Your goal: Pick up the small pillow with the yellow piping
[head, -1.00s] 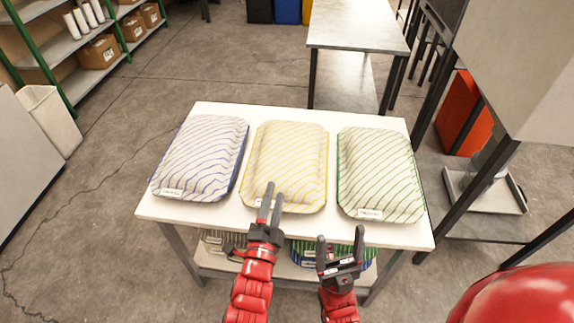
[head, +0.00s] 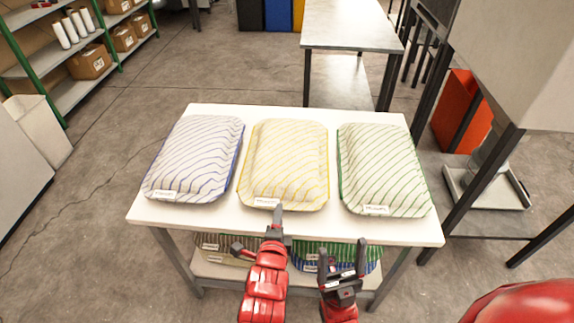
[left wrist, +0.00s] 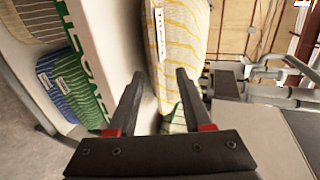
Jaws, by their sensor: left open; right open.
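The pillow with yellow stripes and yellow piping (head: 286,160) lies flat in the middle of the white table, a small white label on its near edge. It also shows in the left wrist view (left wrist: 183,40), beyond the fingertips. My left gripper (head: 279,212) is at the table's front edge, just in front of the pillow's near edge. In the left wrist view its fingers (left wrist: 160,78) are apart, with nothing held between them. My right gripper (head: 342,250) is open and empty in front of the table, right of the left one.
A blue-piped pillow (head: 198,157) lies to the left and a green-piped pillow (head: 382,165) to the right on the white table (head: 160,218). More striped pillows (head: 312,252) lie on the shelf below. A metal table (head: 350,28) stands behind, with clear floor to the left.

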